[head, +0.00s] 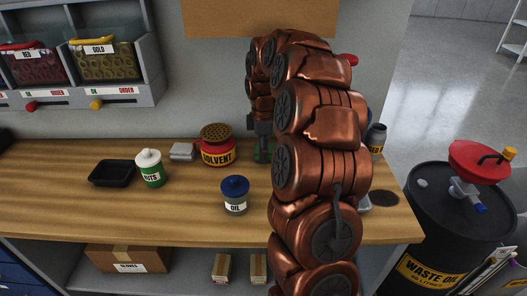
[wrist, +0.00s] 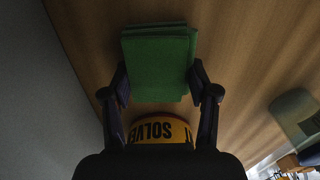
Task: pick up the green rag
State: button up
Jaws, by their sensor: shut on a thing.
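The green rag (wrist: 159,58) is a folded, layered square between the two fingers of my gripper (wrist: 158,82) in the wrist view. The fingers are shut on its left and right sides. In the head view a small part of the green rag (head: 259,154) shows just right of the solvent can, at about bench height. My arm hides the rest of it. I cannot tell whether the rag touches the bench or is slightly above it.
The yellow-labelled solvent can (head: 217,147) stands close beside the rag; its label also shows in the wrist view (wrist: 160,130). On the wooden bench (head: 100,216) are an oil jar (head: 235,195), a white-lidded pot (head: 149,168) and a black tray (head: 111,173). A waste oil drum (head: 460,215) stands right.

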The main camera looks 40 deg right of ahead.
notch_tip(320, 180, up, 18)
jog(key=b, duration=0.1)
dwell(0.6)
jog(key=o, duration=0.6)
jog(key=c, duration=0.5)
